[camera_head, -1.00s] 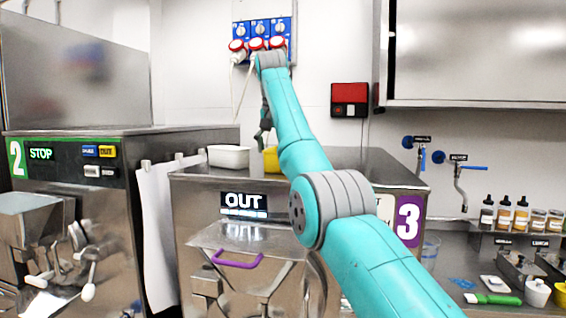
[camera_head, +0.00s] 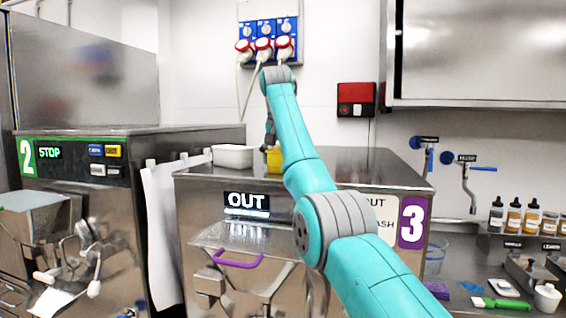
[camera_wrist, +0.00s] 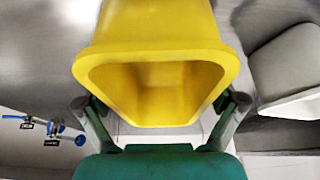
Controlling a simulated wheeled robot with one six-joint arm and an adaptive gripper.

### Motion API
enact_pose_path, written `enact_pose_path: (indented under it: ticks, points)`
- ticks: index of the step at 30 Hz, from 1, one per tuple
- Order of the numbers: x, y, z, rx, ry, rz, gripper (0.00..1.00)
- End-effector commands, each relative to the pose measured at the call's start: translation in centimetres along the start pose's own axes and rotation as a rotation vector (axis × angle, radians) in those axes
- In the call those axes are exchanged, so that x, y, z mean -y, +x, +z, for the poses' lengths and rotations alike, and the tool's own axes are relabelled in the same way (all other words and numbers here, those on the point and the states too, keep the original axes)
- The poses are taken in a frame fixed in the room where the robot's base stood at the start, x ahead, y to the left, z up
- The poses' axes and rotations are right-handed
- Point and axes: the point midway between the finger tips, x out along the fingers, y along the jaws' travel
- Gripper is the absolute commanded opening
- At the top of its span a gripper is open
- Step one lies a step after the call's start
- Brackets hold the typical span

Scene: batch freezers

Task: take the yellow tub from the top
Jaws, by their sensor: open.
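The yellow tub (camera_head: 275,159) stands on the steel top of machine 3 (camera_head: 350,165), partly hidden behind my arm in the head view. In the wrist view the yellow tub (camera_wrist: 155,50) fills the upper middle, its open mouth and rim facing the camera. My gripper (camera_wrist: 161,103) is open, with one finger at each side of the tub's rim. I cannot tell whether the fingers touch it. In the head view my gripper (camera_head: 270,135) hangs just above the tub, mostly hidden by the arm.
A white tub (camera_head: 233,156) stands just left of the yellow one; it also shows at the right in the wrist view (camera_wrist: 287,70). The wall behind carries blue sockets with red plugs (camera_head: 265,45). The machine top right of my arm is clear.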

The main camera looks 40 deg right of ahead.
Motion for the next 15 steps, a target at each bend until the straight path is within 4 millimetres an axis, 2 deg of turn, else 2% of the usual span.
enact_pose_path:
  ticks: [10,11,15]
  points:
    - [0.0,0.11,0.05,0.0,0.0,0.0,0.94]
    - [0.0,0.11,0.05,0.0,0.0,0.0,0.91]
    - [-0.01,0.11,0.05,0.0,0.0,0.0,0.56]
